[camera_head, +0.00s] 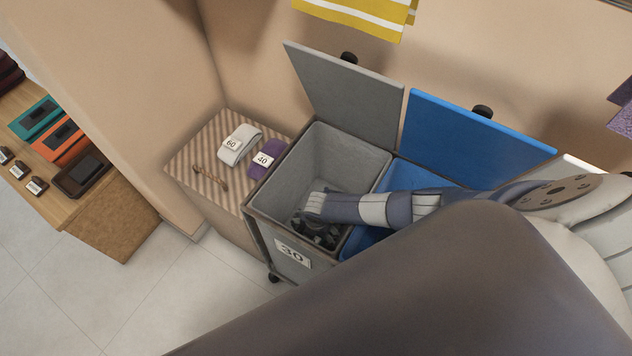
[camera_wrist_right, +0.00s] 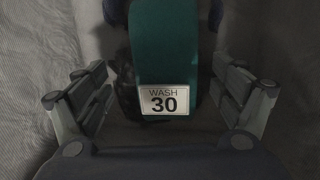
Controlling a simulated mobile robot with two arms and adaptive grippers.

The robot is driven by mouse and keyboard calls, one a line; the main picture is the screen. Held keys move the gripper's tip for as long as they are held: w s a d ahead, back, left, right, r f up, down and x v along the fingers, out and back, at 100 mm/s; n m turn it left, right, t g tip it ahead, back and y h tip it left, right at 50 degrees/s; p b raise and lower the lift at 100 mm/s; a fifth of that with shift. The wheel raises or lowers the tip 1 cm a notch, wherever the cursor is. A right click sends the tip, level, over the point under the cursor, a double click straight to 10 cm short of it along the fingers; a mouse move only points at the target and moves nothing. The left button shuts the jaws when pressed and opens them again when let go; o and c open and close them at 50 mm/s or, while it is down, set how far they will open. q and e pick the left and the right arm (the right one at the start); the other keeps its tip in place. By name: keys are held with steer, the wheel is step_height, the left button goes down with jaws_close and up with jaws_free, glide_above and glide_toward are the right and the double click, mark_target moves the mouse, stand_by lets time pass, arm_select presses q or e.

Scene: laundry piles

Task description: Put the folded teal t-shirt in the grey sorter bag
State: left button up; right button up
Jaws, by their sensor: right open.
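The teal t-shirt (camera_wrist_right: 165,45) is folded into a narrow bundle with a white "WASH 30" label, seen in the right wrist view. It lies inside the grey sorter bag (camera_head: 345,150), whose lid is up and whose front is marked 30. My right gripper (camera_wrist_right: 162,78) is open, with a finger on each side of the t-shirt and visible gaps to it. In the head view the right gripper (camera_head: 318,234) is down inside the grey bag, and the t-shirt is hidden there. My left gripper is out of view.
A blue bag (camera_head: 410,178) with a raised lid adjoins the grey one on the right. A striped stand (camera_head: 200,165) on the left bears a pale bundle marked 60 (camera_head: 239,145) and a purple one marked 40 (camera_head: 264,158). A wooden counter (camera_head: 115,225) stands far left.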

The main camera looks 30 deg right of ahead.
mark_target(317, 237)
step_height(317, 237, up, 12)
steer(key=s+p, duration=0.1)
steer(key=p, duration=0.2)
steer(key=shift+s+a, duration=0.15)
steer(key=shift+s, duration=0.25)
steer(key=shift+f, duration=0.1)
